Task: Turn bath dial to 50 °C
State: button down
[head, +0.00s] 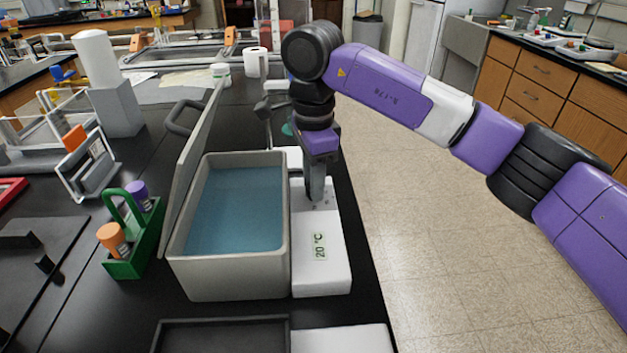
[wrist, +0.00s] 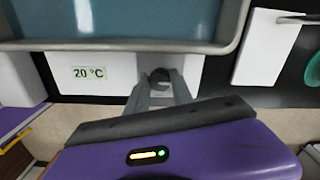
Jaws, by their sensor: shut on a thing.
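The water bath (head: 228,280) is a grey tub of blue water with its lid (head: 195,160) raised on the left side. A white control panel (head: 320,280) runs along its right side, and its display (head: 319,246) reads 20 °C. The same display (wrist: 89,73) shows in the wrist view. My gripper (head: 316,195) points down onto the panel, behind the display. In the wrist view its fingers are shut on the dark round dial (wrist: 160,74). The dial is mostly hidden by the gripper in the head view, and I see no scale marks on it.
A green rack (head: 134,240) with orange-capped and purple-capped tubes stands left of the bath. A dark tray (head: 222,335) lies in front. The bench edge and open floor (head: 430,270) are to the right of the panel. A paper roll (head: 256,62) stands behind.

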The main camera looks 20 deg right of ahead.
jog(key=shift+m, duration=0.4)
jog(key=m, duration=0.4)
jog(key=shift+r+m+p, duration=0.1)
jog(key=shift+m+p, duration=0.3)
jog(key=m, duration=1.2)
jog(key=shift+m, duration=0.4)
jog(key=m, duration=0.5)
jog(key=shift+m, duration=0.3)
jog(key=c, duration=1.1)
grip_release()
